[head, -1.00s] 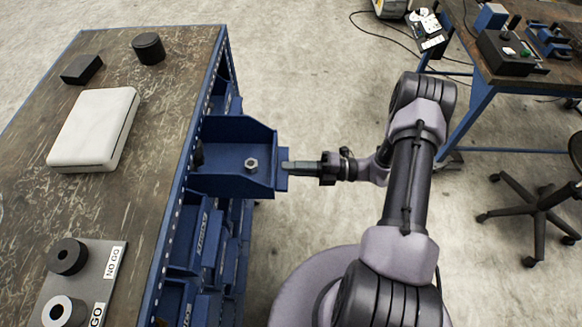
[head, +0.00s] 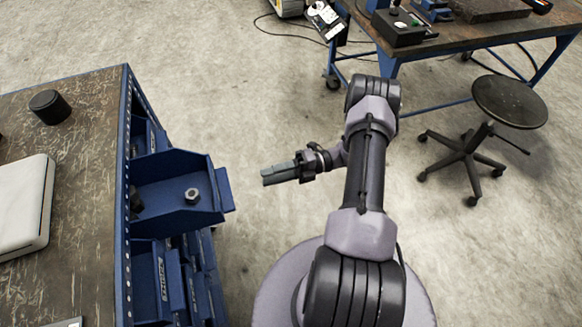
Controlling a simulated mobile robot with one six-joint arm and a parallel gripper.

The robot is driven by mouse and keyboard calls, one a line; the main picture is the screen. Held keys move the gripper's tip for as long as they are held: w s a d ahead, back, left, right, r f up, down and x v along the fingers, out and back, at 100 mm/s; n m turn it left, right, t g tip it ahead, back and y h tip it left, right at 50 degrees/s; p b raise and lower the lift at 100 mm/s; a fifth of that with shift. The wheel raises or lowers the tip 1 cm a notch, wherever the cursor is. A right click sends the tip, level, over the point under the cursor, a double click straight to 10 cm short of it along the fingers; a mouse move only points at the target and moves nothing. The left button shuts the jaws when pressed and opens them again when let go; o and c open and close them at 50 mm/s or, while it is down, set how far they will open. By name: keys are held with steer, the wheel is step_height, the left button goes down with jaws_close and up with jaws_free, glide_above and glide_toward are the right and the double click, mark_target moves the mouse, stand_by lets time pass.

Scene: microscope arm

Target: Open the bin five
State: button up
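A blue bin (head: 165,218) is pulled out from the side of the workbench cabinet in the head view. A hex nut (head: 192,196) lies inside it near its front end, and a dark object sits at its back. My gripper (head: 267,177) is to the right of the bin, apart from its front handle (head: 226,190), with a clear gap between them. The gripper holds nothing that I can see. Its fingers look close together, but I cannot tell from this angle whether they are open or shut. No bin number is readable.
More blue bins (head: 158,282) sit below in the cabinet. The wooden benchtop (head: 85,195) carries a white box (head: 22,205) and a black cylinder (head: 49,106). A black stool (head: 510,100) and another table (head: 490,40) stand at right. Open concrete floor lies between.

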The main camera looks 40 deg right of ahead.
steer(key=v, duration=0.6)
steer(key=shift+d, duration=0.3)
